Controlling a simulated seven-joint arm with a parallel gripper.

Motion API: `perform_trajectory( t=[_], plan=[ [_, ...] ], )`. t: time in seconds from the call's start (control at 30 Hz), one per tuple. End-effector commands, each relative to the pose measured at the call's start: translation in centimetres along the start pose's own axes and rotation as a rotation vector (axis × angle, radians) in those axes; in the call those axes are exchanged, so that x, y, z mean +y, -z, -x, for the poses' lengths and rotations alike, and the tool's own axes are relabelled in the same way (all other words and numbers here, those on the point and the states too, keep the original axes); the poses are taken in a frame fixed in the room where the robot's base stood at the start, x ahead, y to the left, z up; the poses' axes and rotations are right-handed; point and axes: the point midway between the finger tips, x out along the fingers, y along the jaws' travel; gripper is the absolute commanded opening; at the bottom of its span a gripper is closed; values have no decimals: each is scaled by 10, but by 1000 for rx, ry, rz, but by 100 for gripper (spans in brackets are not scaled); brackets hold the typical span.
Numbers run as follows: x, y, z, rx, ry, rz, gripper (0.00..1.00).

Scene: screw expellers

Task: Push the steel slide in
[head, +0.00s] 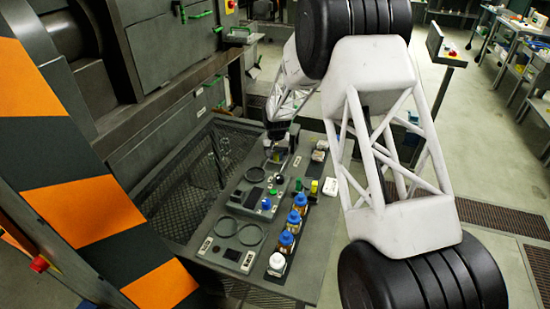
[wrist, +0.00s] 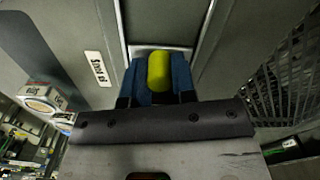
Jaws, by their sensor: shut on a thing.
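In the wrist view, a grey steel slide (wrist: 165,18) lies in a straight channel with bright edges, running away from my gripper. A rounded yellow-green grip (wrist: 158,72) stands at its near end, by a pale metal edge. My gripper (wrist: 157,84) is shut on this grip, with a blue finger pad on each side of it. Whether the grip is fixed to the slide is hidden by the fingers. In the head view, my gripper (head: 277,132) is low over the far end of the grey bench, and the slide is too small to make out there.
The grey bench (head: 310,262) carries several bottles with blue caps (head: 285,238) and round dishes (head: 250,234) nearer the camera. A labelled white box (wrist: 42,98) stands left of my gripper in the wrist view. Dark mesh (wrist: 292,75) lies to the right.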

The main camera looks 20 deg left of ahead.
Motion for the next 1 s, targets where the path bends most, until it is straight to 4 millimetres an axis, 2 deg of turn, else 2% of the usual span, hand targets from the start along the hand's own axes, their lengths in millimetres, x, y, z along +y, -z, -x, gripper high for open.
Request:
perform_trajectory(
  t=[0.1, 0.13, 0.3, 0.67, 1.0],
  plan=[
    [0, 0, 0, 0, 0, 0, 0],
    [0, 0, 0, 0, 0, 0, 28],
    [0, 0, 0, 0, 0, 0, 50],
    [0, 0, 3, 1, 0, 0, 50],
    [0, 0, 34, 1, 0, 0, 50]
  ],
)
